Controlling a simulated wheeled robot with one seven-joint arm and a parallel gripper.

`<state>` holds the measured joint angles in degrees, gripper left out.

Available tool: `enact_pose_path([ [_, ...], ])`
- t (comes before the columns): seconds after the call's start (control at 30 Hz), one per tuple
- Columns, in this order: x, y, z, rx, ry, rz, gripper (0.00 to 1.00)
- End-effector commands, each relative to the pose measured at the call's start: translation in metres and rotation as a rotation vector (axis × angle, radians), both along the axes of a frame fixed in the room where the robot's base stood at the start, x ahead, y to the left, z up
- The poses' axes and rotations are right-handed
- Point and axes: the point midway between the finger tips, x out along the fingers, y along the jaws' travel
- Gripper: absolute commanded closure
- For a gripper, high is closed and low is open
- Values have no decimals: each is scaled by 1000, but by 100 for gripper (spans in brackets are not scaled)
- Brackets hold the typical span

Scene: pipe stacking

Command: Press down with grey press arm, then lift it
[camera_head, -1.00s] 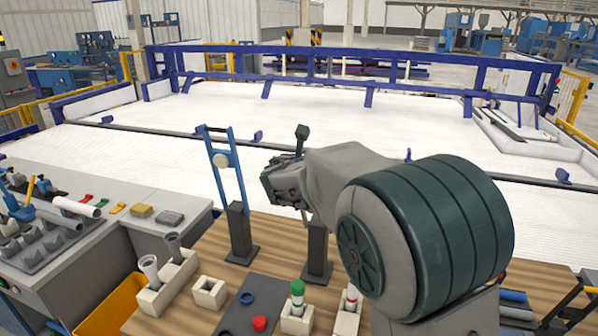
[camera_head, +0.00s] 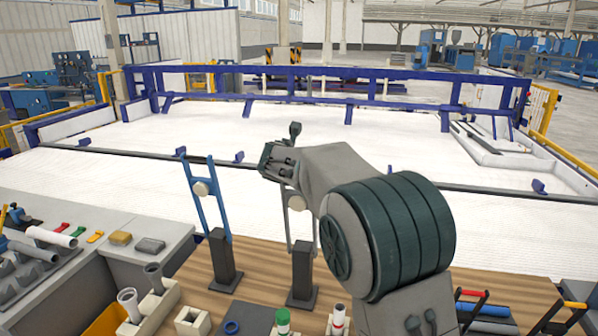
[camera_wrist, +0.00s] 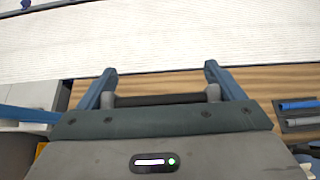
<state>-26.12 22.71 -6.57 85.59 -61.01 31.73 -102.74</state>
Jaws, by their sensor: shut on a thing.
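The grey press arm (camera_head: 290,222) stands nearly upright on its dark base (camera_head: 303,278), with a pale round disc on it. My gripper (camera_head: 270,162) is at its top, and hides its upper end from the head camera. In the wrist view the dark handle bar (camera_wrist: 160,99) with grey ends lies between my two blue fingers. The gripper (camera_wrist: 160,78) is shut on this handle. To the left, a blue press arm (camera_head: 220,208) stands upright on its own dark base (camera_head: 225,264), apart from my gripper.
A grey workbench (camera_head: 120,250) with tools is at the left.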

Motion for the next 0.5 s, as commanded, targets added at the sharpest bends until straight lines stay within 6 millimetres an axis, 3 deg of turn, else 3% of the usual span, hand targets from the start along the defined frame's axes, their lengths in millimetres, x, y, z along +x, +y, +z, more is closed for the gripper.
enact_pose_path([
  [0.03,0,-3,-11,-4,18,-8,53],
  [0.33,0,-3,-11,-3,18,-10,53],
  [0.37,0,-3,-11,-3,18,-10,4],
  [0.5,0,-1,-9,-2,14,-6,0],
])
